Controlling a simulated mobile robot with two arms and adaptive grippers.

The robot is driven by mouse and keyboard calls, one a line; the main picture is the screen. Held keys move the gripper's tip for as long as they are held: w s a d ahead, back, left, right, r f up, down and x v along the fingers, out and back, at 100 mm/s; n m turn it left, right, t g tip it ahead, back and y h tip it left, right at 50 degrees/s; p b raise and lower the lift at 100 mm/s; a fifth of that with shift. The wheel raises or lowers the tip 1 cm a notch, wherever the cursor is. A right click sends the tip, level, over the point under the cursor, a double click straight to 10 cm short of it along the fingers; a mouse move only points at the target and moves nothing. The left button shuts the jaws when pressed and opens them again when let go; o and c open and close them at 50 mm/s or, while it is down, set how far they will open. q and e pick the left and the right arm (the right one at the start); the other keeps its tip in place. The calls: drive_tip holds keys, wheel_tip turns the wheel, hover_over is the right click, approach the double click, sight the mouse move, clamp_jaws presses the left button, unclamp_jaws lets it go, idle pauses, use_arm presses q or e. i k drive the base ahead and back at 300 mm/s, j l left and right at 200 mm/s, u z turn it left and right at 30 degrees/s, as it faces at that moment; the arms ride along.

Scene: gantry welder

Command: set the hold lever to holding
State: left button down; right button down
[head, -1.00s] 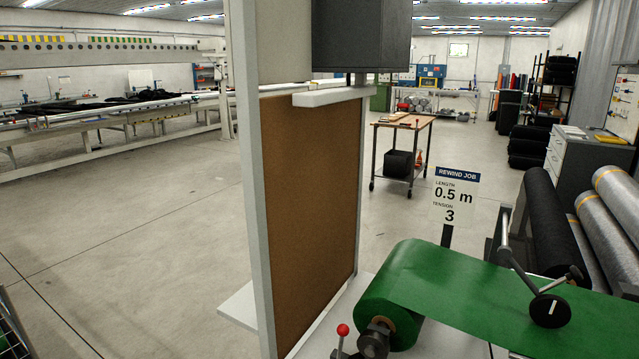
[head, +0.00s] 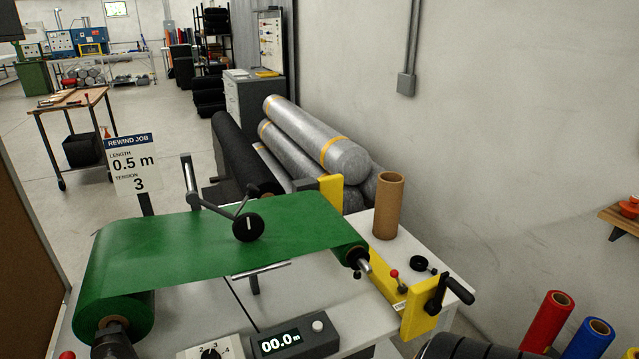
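A small lever with a red ball knob (head: 394,274) stands by the yellow bracket (head: 420,308) at the right end of the rewind bench. A small pale label lies at its foot, too small to read surely. A second red knob (head: 67,355) shows at the bottom left edge, mostly cut off. I cannot tell from the picture which of them is the hold lever, or its setting. The green sheet (head: 200,240) runs from the left roll to the right shaft. Neither of my grippers is in view.
A black crank handle (head: 455,290) sticks out right of the yellow bracket. A cardboard tube (head: 388,205) stands upright behind it. A counter (head: 285,342) reads 00.0 m beside a dial (head: 210,350). Red (head: 547,318) and blue (head: 592,338) rolls stand at lower right.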

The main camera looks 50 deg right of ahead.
sight(401, 289)
drive_tip(key=z, duration=2.25)
